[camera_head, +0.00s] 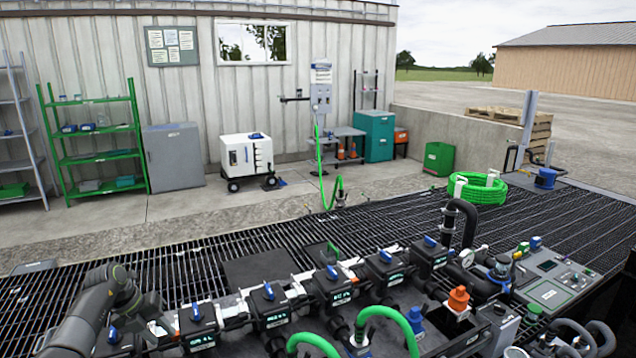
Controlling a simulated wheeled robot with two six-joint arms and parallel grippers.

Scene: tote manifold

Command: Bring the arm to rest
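My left arm (90,315) comes in at the bottom left, dark grey and bent. Its gripper (152,314) is small and dark, low over the left end of the valve manifold (240,310). It is beside a black valve block with a blue handle (198,325). The fingers blend into the dark parts behind them, so I cannot tell whether they are open or touching anything. My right gripper does not show clearly in the view.
A row of valve blocks with blue handles runs to a gauge (467,258) and control panel (553,291). Green hoses (392,318) arch in front. An orange fitting (458,298) stands up. Dark grating (240,253) lies behind, mostly clear. A white wheeled cart (246,157) stands farther back.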

